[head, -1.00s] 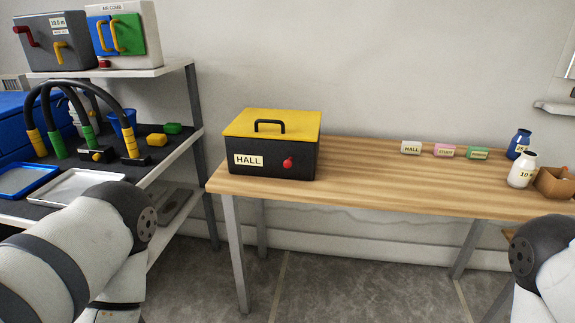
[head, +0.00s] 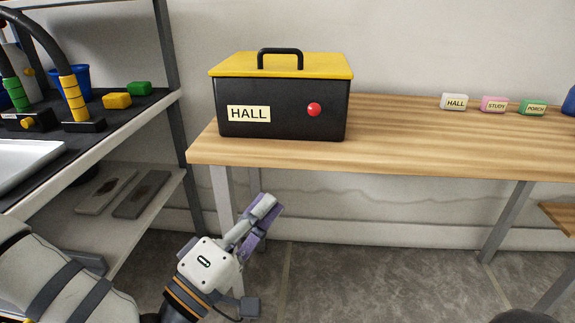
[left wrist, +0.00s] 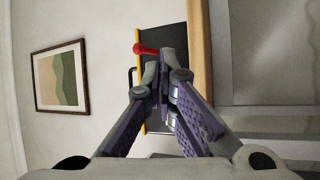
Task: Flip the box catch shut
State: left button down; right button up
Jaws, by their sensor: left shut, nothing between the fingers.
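The black box (head: 283,125) with a yellow lid (head: 330,66) and black top handle (head: 280,52) stands on the left end of the wooden table. Its lid is down. The red catch (head: 314,109) is on the box front, right of the HALL label (head: 248,113); the head view does not show clearly how it is turned. My left gripper (head: 268,207) is shut and empty, in front of and below the table edge. In the left wrist view the red catch (left wrist: 147,49) sticks out from the box, beyond the fingertips (left wrist: 158,72) and apart from them. My right gripper is not in view.
The wooden table (head: 400,140) is bare right of the box up to the small HALL (head: 454,102), STUDY (head: 494,104) and PORCH (head: 532,107) blocks. A shelf unit (head: 150,110) with tools and yellow and green blocks stands close on the left.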

aim_at(314, 109)
pick_arm(q)
jog(key=r, duration=0.1)
jog(key=w+a+r+t, duration=0.1)
jog(key=shift+a+r, duration=0.2)
jog(key=shift+r, duration=0.2)
jog(key=x, duration=1.4)
jog(key=shift+r+b, duration=0.15)
jog(key=shift+b, duration=0.15)
